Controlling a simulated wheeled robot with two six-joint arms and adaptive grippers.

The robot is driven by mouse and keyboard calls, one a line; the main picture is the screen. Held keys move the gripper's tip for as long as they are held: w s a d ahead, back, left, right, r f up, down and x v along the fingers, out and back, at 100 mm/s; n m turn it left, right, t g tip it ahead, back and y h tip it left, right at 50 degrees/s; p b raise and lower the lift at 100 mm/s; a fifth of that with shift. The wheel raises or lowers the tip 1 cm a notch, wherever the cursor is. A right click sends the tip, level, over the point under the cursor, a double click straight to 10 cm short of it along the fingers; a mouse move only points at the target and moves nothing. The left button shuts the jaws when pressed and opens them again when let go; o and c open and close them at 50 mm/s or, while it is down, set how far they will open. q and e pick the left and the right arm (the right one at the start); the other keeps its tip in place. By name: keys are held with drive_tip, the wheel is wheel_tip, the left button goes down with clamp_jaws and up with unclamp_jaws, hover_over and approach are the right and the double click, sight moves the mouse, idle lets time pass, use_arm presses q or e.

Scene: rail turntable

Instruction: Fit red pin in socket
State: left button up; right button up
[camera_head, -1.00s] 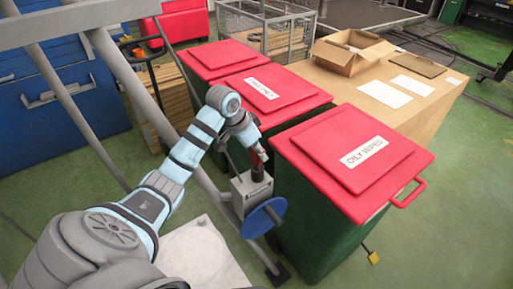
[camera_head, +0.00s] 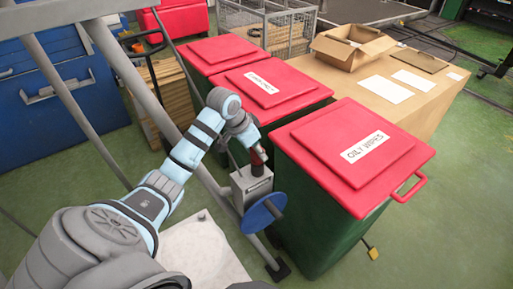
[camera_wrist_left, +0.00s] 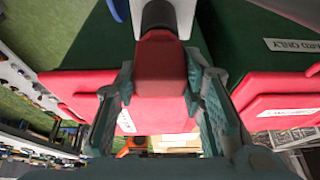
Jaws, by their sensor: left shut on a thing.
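My left gripper (camera_head: 257,155) reaches down from the left arm and is shut on the red pin (camera_wrist_left: 160,75). In the wrist view both fingers flank the pin's red body. A dark cylindrical part (camera_wrist_left: 158,16) shows beyond the red body, in front of a pale grey surface. In the head view the pin is upright, just above a grey box (camera_head: 250,184) with a blue disc (camera_head: 264,213) on its side. This box appears to carry the socket; its opening is hidden. I cannot tell whether the pin's lower end is inside it. My right gripper is not in view.
A green bin with a red lid (camera_head: 350,150) stands close to the right of the grey box. Two more red-lidded bins stand behind it. A grey slanted bar (camera_head: 125,85) runs behind my arm. A cardboard box (camera_head: 352,48) sits on a table.

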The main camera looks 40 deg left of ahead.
use_arm(q)
drive_tip(key=shift+f, duration=0.25)
drive_tip(key=o, duration=1.4)
drive_tip(key=shift+c, duration=0.2)
drive_tip(key=v, duration=1.2)
